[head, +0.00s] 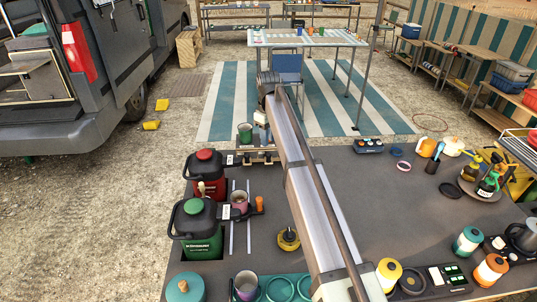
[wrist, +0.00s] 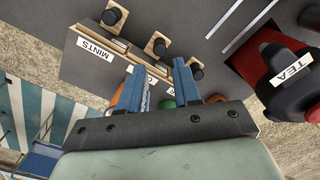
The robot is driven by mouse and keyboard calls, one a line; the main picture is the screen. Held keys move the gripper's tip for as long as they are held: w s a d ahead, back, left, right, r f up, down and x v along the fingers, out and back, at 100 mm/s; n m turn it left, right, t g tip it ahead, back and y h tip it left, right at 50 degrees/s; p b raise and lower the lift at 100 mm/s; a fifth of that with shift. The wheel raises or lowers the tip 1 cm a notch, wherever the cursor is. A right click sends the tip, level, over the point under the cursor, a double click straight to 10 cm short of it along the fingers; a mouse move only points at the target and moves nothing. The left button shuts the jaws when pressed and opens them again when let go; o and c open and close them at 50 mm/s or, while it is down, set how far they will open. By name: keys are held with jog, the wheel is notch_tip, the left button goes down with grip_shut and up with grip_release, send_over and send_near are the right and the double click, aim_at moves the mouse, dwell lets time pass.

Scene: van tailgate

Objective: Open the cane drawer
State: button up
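A small drawer unit (wrist: 85,70) fills the upper left of the wrist view, with three wood-backed dark knobs in a row. One label reads "MINTS" (wrist: 95,48). The middle label (wrist: 150,76) shows only a "C" beside my finger, and the third is mostly covered, so I cannot read which drawer is cane. The middle knob (wrist: 158,45) lies just beyond my fingertips; the third knob (wrist: 195,69) is beside my right finger. My gripper (wrist: 160,68) has its two blue fingers apart, with no object clearly held between them. No drawer visibly stands pulled out.
A red canister marked "TEA" (wrist: 290,75) is close on the right of the wrist view. In the head view, red (head: 205,170) and green (head: 196,230) canisters stand at the left of the dark tailgate surface. The middle right of that surface (head: 360,200) is mostly clear.

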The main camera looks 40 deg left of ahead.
aim_at(269, 154)
notch_tip(269, 154, down, 8)
jog(key=shift+r, duration=0.15)
dwell(0.4)
grip_shut()
dwell(0.3)
